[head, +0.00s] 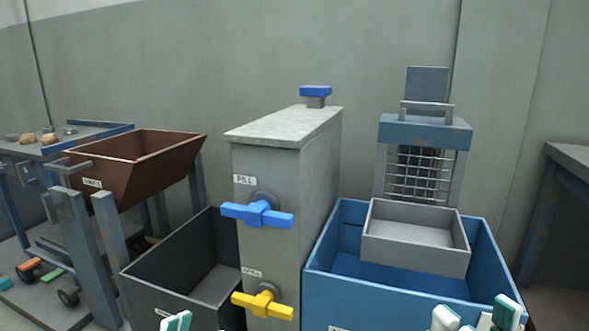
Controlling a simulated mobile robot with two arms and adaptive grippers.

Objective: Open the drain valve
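The grey tank (270,190) stands in the middle of the head view. A yellow valve handle (263,304) sits low on its front, lying roughly crosswise; the small label above it is too blurred to read surely. A blue valve handle (257,213) sits higher, under a label that reads FILL. My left gripper (176,322) shows only its teal and white tips at the bottom edge, left of the yellow handle and apart from it; its opening is unclear. My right gripper (477,315) is at the bottom right, fingers spread and empty, in front of the blue bin.
A dark open bin (165,270) stands left of the tank. A blue bin (335,285) with a grey tray (410,245) stands right of it. A brown hopper (135,165) and a workbench (95,128) are at the left. A table (572,155) edges in at the right.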

